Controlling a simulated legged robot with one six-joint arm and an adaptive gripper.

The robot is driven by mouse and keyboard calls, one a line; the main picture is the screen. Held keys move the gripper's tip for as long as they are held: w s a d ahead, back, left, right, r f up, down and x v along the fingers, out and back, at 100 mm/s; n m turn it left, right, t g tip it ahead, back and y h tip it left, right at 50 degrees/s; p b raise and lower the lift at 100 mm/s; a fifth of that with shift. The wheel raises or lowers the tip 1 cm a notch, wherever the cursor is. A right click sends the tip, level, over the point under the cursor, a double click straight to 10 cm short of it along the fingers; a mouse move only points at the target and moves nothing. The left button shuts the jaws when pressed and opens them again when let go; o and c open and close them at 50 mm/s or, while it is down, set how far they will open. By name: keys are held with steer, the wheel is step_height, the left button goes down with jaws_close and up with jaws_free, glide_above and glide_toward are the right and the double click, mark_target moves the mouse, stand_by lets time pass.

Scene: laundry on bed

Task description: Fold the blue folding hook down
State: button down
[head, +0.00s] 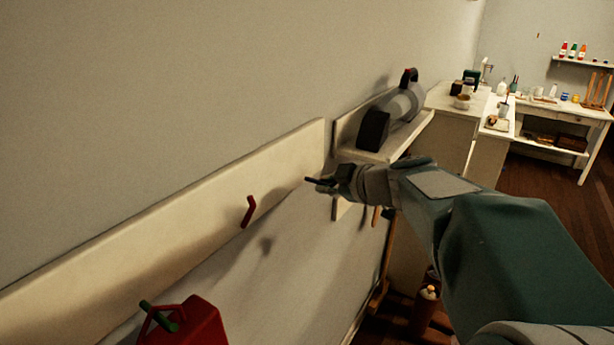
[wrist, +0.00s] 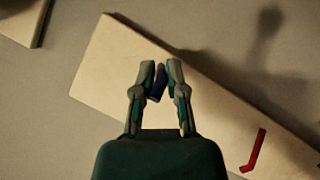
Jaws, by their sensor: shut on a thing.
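The blue folding hook (wrist: 158,84) shows in the wrist view as a small dark blue piece between my fingertips, near the end of the cream board (wrist: 120,65). My gripper (wrist: 161,68) is shut on it. The fingers cover much of the hook, so its angle is hard to tell. In the head view my gripper (head: 320,183) is at the right end of the cream wall board (head: 170,225). There the hook cannot be told apart from the dark fingers.
A red hook (head: 249,211) is on the board to the left. A green hook (head: 160,318) farther left carries a red container (head: 190,325). A wall shelf (head: 385,150) with a grey and black appliance (head: 400,103) is close behind my gripper. White tables stand at the back right.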

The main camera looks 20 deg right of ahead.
steer(key=shift+f+t, duration=0.25)
steer(key=shift+t, duration=0.15)
steer(key=shift+s+f+y, duration=0.1)
steer(key=shift+f+y, duration=0.1)
steer(key=shift+y, duration=0.1)
steer(key=c, duration=0.7)
jaws_free()
steer(key=shift+r, duration=0.1)
steer(key=shift+s+d+r, duration=0.15)
steer(key=shift+s, duration=0.05)
steer(key=v, duration=1.1)
steer(key=shift+s, duration=0.3)
